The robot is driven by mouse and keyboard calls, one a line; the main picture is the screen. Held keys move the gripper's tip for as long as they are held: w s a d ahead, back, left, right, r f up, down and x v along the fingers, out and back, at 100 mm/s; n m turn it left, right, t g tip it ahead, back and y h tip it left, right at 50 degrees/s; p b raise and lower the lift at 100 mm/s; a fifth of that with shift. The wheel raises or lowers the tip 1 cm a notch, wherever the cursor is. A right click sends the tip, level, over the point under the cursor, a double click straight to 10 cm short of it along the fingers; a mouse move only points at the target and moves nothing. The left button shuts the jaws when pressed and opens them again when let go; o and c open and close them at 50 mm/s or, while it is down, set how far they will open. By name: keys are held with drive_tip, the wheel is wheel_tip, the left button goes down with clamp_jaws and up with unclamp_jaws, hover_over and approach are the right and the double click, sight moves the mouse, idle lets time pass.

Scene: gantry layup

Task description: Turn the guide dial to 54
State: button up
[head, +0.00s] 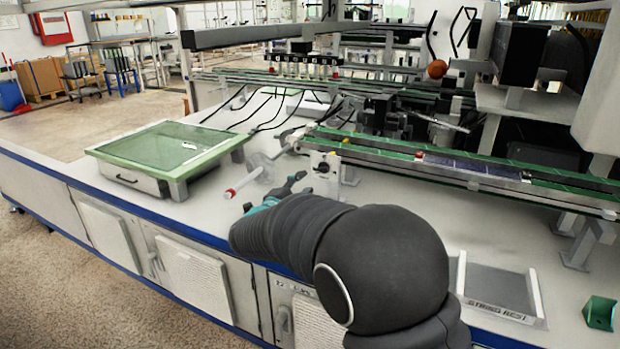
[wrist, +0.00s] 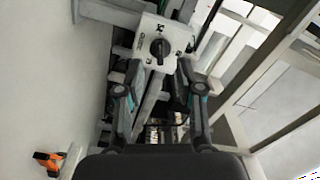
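The guide dial (wrist: 160,47) is a black round knob with a pointer bar on a white plate (wrist: 178,33) in the upper middle of the wrist view. Dark marks are printed around it, too small to read surely. My gripper (wrist: 160,68) is open and empty. Its two fingers are apart, pointing toward the plate, with the knob between and just beyond the tips. In the head view my gripper (head: 293,186) is just left of the box.
A clear piece with a white, red-tipped rod (head: 245,182) lies left of my gripper. A green-topped light table (head: 170,150) stands further left. The green rail (head: 450,163) runs right behind the box. A "STRING REST" tray (head: 500,287) is at the front right.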

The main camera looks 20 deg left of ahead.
drive_tip(key=s, duration=0.5)
drive_tip(key=shift+s+a, duration=0.15)
drive_tip(key=shift+a, duration=0.05)
